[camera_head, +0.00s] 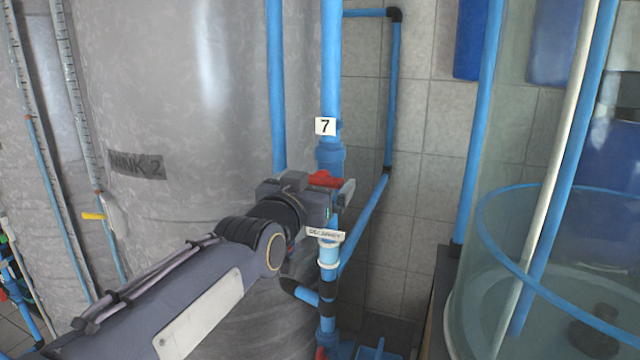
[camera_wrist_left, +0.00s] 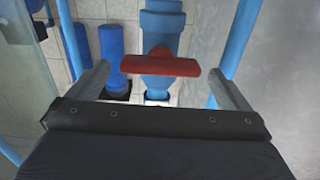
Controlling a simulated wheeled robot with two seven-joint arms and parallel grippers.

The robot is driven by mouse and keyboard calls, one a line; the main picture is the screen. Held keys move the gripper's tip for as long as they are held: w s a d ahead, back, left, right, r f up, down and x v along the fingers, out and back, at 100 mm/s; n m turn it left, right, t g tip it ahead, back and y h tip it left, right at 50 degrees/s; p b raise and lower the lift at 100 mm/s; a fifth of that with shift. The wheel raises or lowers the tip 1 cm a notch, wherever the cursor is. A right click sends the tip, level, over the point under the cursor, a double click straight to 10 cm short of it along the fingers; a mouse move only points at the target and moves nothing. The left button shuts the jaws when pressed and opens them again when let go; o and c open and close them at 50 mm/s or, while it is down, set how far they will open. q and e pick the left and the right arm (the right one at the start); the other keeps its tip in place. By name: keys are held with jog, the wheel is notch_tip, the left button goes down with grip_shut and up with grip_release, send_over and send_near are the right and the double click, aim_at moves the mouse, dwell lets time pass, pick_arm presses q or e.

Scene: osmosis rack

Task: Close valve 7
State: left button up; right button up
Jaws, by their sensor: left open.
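Valve 7 is on the blue vertical pipe (camera_head: 331,60), under a white label with a 7 (camera_head: 325,126). Its red handle (camera_head: 324,179) shows just above and behind my left gripper (camera_head: 343,196) in the head view. In the left wrist view the red handle (camera_wrist_left: 160,66) lies crosswise over the blue valve body (camera_wrist_left: 160,25). My left gripper (camera_wrist_left: 160,85) is open, with one finger on each side of the handle and gaps at both ends. The handle looks apart from both fingers. My right gripper is not in view.
A large grey tank (camera_head: 190,90) marked TANK 2 stands to the left of the pipe. A clear tank with a blue rim (camera_head: 490,235) stands at the right. Another blue pipe (camera_head: 277,90) runs close to the left of the valve's pipe. A yellow handle (camera_head: 93,216) is at the far left.

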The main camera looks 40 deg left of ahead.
aim_at(317, 181)
pick_arm(q)
jog(key=shift+b+v, duration=0.45)
jog(key=shift+v, duration=1.8)
jog(key=s+d+f+g+h, duration=0.3)
jog(key=s+d+f+g, duration=0.1)
jog(key=f, duration=0.6)
jog(key=s+d+f+m+g+h, duration=0.1)
jog(key=s+d+f+g+h, duration=0.2)
jog(key=s+d+f, duration=0.3)
jog(key=s+d+f+g+h, duration=0.3)
jog(key=s+d+f+g, duration=0.1)
jog(key=f, duration=1)
jog(key=shift+s+d+m+g, duration=0.3)
jog(key=shift+s+d+m, duration=0.1)
jog(key=shift+s+d, duration=0.35)
jog(key=shift+w, duration=0.15)
jog(key=shift+c, duration=0.4)
